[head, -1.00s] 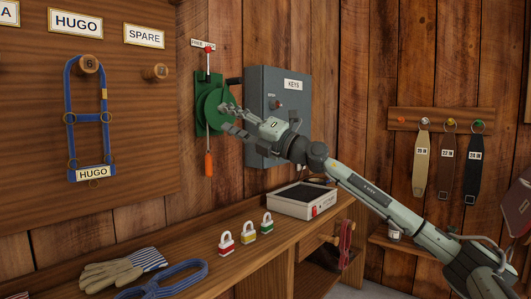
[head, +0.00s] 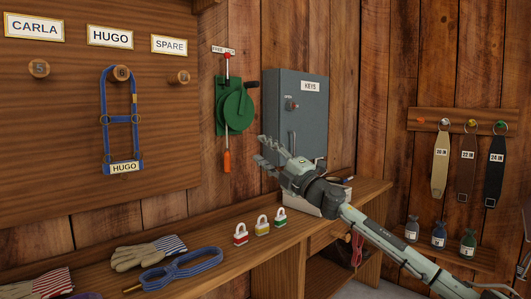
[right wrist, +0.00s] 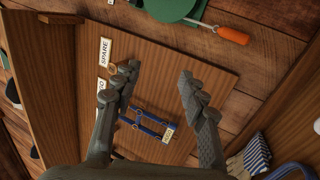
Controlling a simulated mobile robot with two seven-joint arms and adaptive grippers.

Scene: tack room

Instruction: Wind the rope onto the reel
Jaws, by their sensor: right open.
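The green reel (head: 235,107) is mounted on the plank wall, with a dark crank handle (head: 252,84) at its upper right. A thin line runs down its front from a red piece (head: 227,57) at the top to an orange handle (head: 227,162) hanging below. I cannot tell how much rope is on the reel. My right gripper (head: 262,151) is open and empty, below and right of the reel, apart from it. In the right wrist view its fingers (right wrist: 158,80) are spread; the orange handle (right wrist: 232,36) and part of the green reel (right wrist: 168,8) show beyond. My left gripper is out of view.
A grey key cabinet (head: 297,112) stands right of the reel. Below, the wooden bench (head: 200,245) holds padlocks (head: 262,225), gloves (head: 147,253) and a blue halter (head: 185,268). A box (head: 328,200) on it is partly hidden by my arm.

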